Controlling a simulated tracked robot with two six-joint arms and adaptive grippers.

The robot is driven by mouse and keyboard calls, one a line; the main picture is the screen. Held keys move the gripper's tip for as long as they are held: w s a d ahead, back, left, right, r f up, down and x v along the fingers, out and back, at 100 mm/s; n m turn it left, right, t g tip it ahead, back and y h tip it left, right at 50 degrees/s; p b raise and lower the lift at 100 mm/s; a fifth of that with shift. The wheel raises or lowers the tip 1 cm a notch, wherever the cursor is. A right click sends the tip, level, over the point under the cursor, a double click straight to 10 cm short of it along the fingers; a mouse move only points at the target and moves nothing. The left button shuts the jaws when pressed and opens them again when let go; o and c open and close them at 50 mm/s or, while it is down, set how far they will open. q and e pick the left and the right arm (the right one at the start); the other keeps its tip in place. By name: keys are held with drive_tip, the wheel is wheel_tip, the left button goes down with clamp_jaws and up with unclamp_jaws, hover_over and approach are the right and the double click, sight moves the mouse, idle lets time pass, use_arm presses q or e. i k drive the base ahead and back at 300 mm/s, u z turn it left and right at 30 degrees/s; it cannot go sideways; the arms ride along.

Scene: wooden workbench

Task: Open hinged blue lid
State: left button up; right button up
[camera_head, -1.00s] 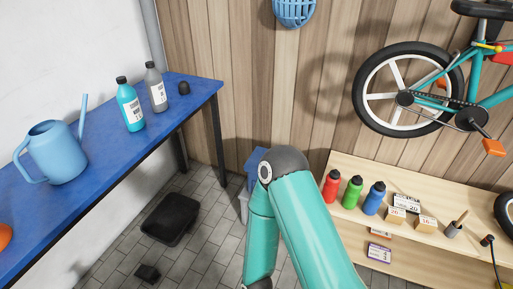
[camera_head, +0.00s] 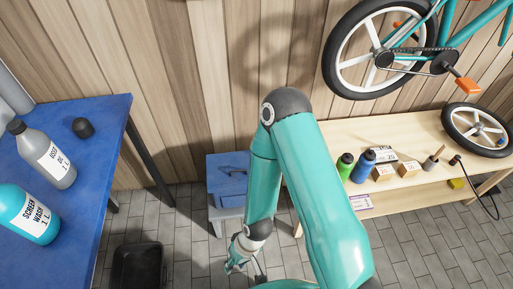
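A blue lid (camera_head: 222,166) with a small dark handle tops a box-like blue and pale grey unit (camera_head: 229,214) on the floor by the wooden wall. The lid looks closed, and my teal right arm hides its right side. My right gripper (camera_head: 246,268) hangs low, in front of and below the unit in the picture, apart from the lid. Its fingers look spread and I see nothing between them. My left gripper is not in view.
A blue table (camera_head: 93,130) at left holds a grey bottle (camera_head: 47,158), a teal bottle (camera_head: 27,213) and a black cap. A black bin (camera_head: 138,264) is on the tiled floor. A wooden bench (camera_head: 425,133) at right holds bottles, small boxes and a wheel.

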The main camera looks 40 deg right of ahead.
sight(237, 165)
drive_tip(key=z, duration=0.4)
drive_tip(key=i, duration=1.15)
drive_tip(key=z, duration=0.5)
drive_tip(key=k, duration=0.8)
drive_tip(key=z, duration=0.2)
drive_tip(key=i, duration=0.8)
drive_tip(key=u, duration=0.05)
